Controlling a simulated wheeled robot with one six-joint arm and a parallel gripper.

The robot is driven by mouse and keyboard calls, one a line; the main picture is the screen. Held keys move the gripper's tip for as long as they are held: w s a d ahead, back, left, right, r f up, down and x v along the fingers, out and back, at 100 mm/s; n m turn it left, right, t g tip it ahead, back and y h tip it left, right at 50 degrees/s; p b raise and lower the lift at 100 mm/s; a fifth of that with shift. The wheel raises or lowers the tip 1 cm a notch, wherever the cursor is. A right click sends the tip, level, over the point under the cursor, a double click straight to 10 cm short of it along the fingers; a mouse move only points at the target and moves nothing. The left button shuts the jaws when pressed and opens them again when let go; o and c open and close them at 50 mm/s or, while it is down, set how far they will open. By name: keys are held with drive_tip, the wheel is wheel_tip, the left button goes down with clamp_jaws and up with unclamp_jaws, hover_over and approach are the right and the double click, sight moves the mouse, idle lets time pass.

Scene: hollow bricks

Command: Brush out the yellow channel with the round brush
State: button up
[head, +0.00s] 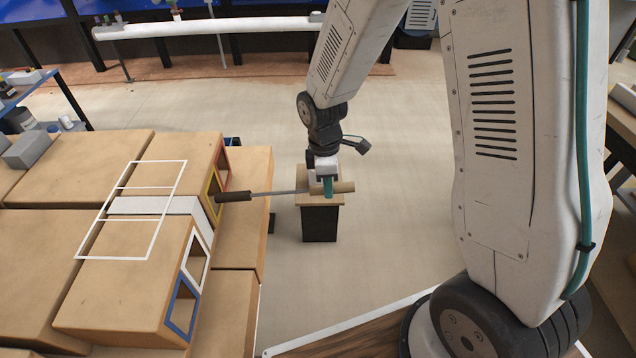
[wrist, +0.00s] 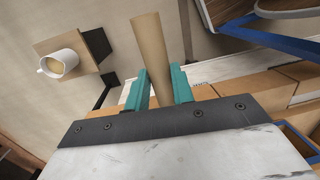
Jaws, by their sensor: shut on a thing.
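The round brush has a dark brown head (head: 234,197), a thin metal rod (head: 280,192) and a pale wooden handle (head: 345,187). My gripper (head: 327,187) is shut on the handle, which shows between the teal fingers (wrist: 162,86) in the wrist view. The brush lies about level, with its head pointing left at the bricks. The yellow channel (head: 211,184) is a yellow-framed opening in the brick's right face. The brush tip is at this opening; I cannot tell whether it is slightly inside. The brush head is not visible in the wrist view.
Red (head: 222,157), white (head: 195,262) and blue (head: 181,305) framed openings flank the yellow one. A white outline frame (head: 155,233) shows over the bricks. A small stand (head: 320,222) is below my gripper; a mug (wrist: 52,66) sits on it.

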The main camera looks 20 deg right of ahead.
drive_tip(key=s+d, duration=0.3)
drive_tip(key=d, duration=0.6)
drive_tip(key=shift+d, duration=0.35)
idle(0.6)
drive_tip(key=w+a+f+m, duration=0.1)
drive_tip(key=w+f+m, duration=0.1)
drive_tip(key=w+m, duration=0.4)
drive_tip(key=w+a+f+m+y, duration=0.1)
drive_tip(key=w+a+f+m, duration=0.1)
drive_tip(key=w+m, duration=0.4)
drive_tip(key=shift+w+a+f+m, duration=0.25)
drive_tip(key=shift+a+f+m, duration=0.05)
drive_tip(key=shift+m, duration=0.9)
